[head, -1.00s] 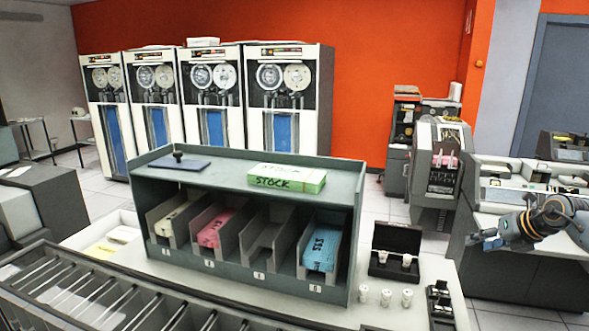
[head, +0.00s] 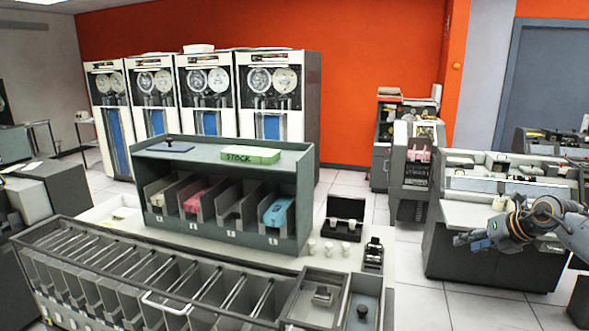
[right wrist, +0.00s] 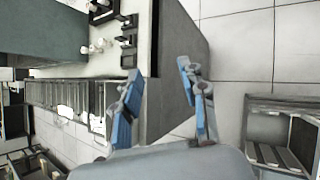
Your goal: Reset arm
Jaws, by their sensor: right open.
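My right arm comes in from the right edge of the head view, and its gripper (head: 480,246) is held in the air in front of the low white-topped cabinet at the right. In the right wrist view the right gripper (right wrist: 160,85) has its two blue-padded fingers spread apart with nothing between them. Behind the fingers are the side of a grey counter and the tiled floor. My left gripper is in neither view.
A grey rack (head: 220,152) with white, pink and blue card stacks in its slots stands on the white counter. A green stock box (head: 252,155) lies on top. A sorter with several pockets (head: 110,285) is in front. Floor (head: 410,300) is open between counter and cabinet.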

